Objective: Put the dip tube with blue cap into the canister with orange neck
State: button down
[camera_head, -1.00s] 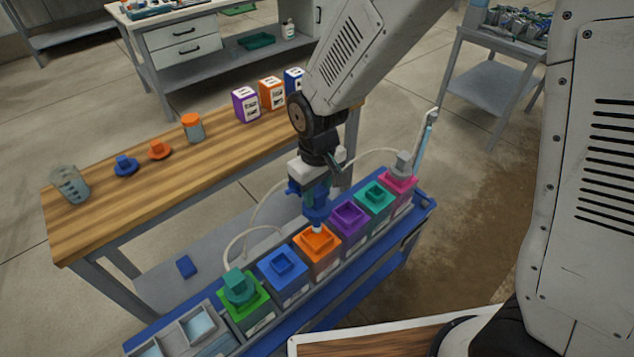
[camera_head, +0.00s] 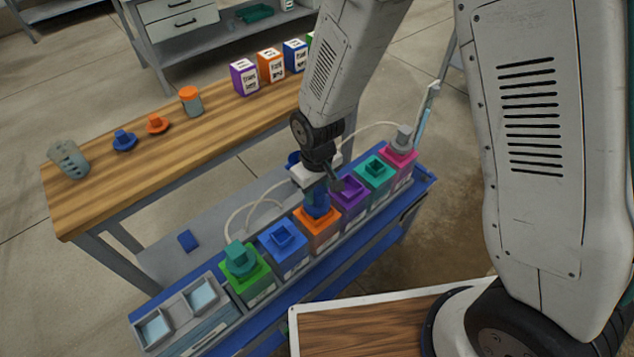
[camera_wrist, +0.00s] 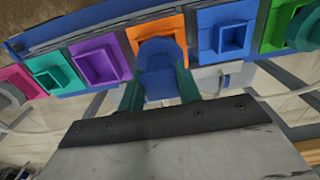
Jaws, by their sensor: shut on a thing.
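The canister with orange neck (camera_head: 315,239) stands in the row of canisters, between the blue-necked and purple-necked ones. My gripper (camera_head: 318,187) is directly above it, shut on the blue cap of the dip tube (camera_head: 317,206). In the wrist view the blue cap (camera_wrist: 159,82) sits between the fingers and overlaps the orange neck (camera_wrist: 151,29). The cap is at or just over the neck; the tube below it is hidden, so I cannot tell whether the cap touches the rim.
Blue-necked (camera_head: 285,263) and purple-necked (camera_head: 350,209) canisters stand close on either side. The green-necked canister (camera_head: 245,277) holds a teal cap with a hose. Two small basins (camera_head: 154,329) are at the row's left end. A wooden bench (camera_head: 107,190) stands behind.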

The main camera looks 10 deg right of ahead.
jog(key=shift+f, duration=0.4)
jog(key=c, duration=0.9)
grip_release()
jog(key=shift+r, duration=3.95)
